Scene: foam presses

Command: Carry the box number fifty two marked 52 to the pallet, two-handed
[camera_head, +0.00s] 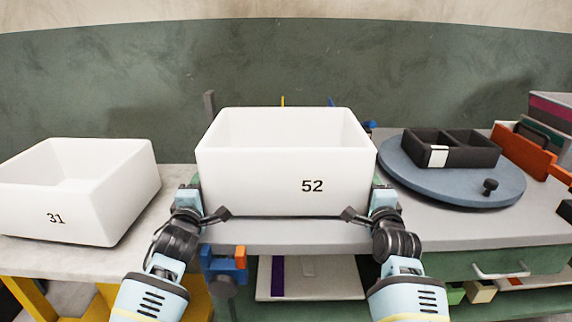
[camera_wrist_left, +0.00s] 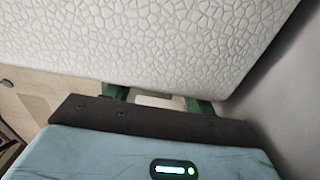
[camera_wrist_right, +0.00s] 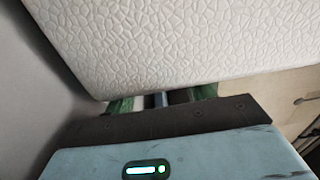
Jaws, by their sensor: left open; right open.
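The white foam box marked 52 (camera_head: 287,185) is open-topped, upright and centred in the head view. My left gripper (camera_head: 207,210) is at its left side and my right gripper (camera_head: 365,210) is at its right side, with dark tips by the lower front corners. Both grippers are open. The pebbled white foam of the box fills the upper part of the left wrist view (camera_wrist_left: 160,45) and of the right wrist view (camera_wrist_right: 180,40), very close to each gripper. I cannot tell whether the box rests on the grey table or hangs just above it. The pallet is not identifiable.
A white box marked 31 (camera_head: 85,205) stands to the left on a pale table. To the right, a blue-grey turntable (camera_head: 450,185) carries a black divided tray (camera_head: 470,155). The grey table (camera_head: 270,236) has a bare front strip. Coloured panels (camera_head: 525,155) stand at far right.

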